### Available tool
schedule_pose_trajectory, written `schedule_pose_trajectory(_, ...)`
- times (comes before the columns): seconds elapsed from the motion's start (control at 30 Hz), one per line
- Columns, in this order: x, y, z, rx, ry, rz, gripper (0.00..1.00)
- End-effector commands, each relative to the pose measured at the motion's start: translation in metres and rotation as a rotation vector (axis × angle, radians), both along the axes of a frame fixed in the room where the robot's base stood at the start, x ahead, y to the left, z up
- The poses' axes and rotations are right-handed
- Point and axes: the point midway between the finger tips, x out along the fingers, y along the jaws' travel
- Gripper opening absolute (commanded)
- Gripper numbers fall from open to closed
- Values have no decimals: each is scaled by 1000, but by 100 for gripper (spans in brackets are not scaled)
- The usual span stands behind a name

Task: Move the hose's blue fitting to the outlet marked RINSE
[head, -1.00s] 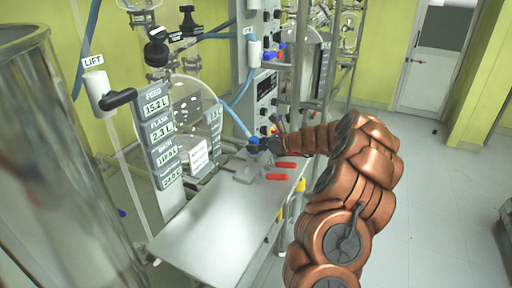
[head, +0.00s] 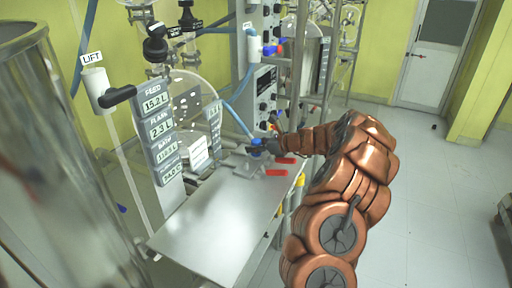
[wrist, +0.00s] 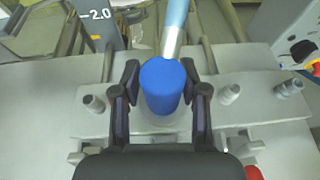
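The hose's blue fitting (wrist: 162,90) stands on a grey metal block (wrist: 260,103), with a pale blue hose (wrist: 174,25) rising from its far side. My gripper (wrist: 160,78) has a finger on each side of the fitting, with narrow gaps beside it. In the head view my gripper (head: 262,147) is at the fitting, which it partly hides, at the panel's far end. Bare metal outlet stubs show left (wrist: 94,101) and right (wrist: 230,94) of the fitting, with another farther right (wrist: 288,88). No RINSE marking is readable.
Red handles (head: 276,173) stick out near the block. A bare metal shelf (head: 210,225) lies in front of it. Glass reactor parts, a column of readouts (head: 160,128) and a LIFT handle (head: 115,98) stand to the left. Open floor (head: 410,200) lies to the right.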

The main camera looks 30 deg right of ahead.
Motion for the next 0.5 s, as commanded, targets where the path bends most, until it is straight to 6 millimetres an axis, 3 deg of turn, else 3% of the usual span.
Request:
schedule_pose_trajectory(0.2,0,-1,-1,-1,1,-1,66)
schedule_pose_trajectory(0.5,-2,-2,0,-1,2,-2,66)
